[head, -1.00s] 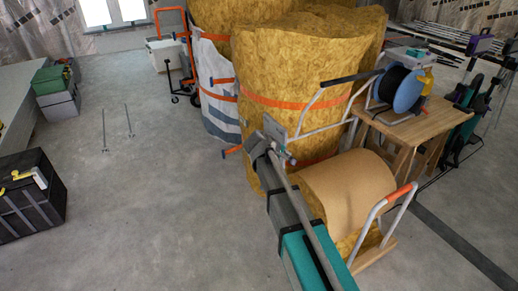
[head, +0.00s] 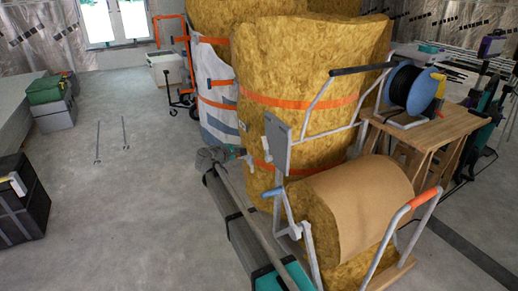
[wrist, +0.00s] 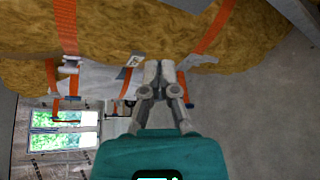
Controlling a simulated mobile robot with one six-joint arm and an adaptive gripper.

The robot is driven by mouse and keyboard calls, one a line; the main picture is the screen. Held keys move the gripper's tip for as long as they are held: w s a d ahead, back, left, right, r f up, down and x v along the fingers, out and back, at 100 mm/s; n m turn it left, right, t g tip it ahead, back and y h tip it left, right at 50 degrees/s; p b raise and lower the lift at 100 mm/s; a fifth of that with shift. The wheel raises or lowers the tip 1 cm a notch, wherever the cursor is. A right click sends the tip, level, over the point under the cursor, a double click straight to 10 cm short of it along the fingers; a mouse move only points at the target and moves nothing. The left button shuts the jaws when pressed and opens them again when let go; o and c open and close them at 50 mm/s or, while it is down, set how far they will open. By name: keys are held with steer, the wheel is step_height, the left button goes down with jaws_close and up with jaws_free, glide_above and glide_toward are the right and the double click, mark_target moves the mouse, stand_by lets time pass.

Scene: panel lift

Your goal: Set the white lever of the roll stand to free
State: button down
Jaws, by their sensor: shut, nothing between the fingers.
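The roll stand (head: 308,238) is a pale metal frame holding a brown-faced insulation roll (head: 350,205) at the lower right of the head view. The lever is not recognisable in the wrist view.
Tall insulation rolls with orange straps (head: 300,102) stand behind. A wooden bench (head: 435,133) with a cable reel (head: 408,88) is at the right. A black case (head: 22,205) is at the far left. The floor (head: 110,200) between is mostly clear.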

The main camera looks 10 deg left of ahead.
mark_target(266, 147)
steer(key=shift+a, duration=0.15)
steer(key=b+x, duration=0.3)
steer(key=x, duration=0.7)
steer(key=s+d+r+p, duration=0.2)
steer(key=shift+s+d, duration=0.2)
steer(key=shift+d, duration=0.15)
steer(key=shift+d, duration=0.25)
stand_by(0.5)
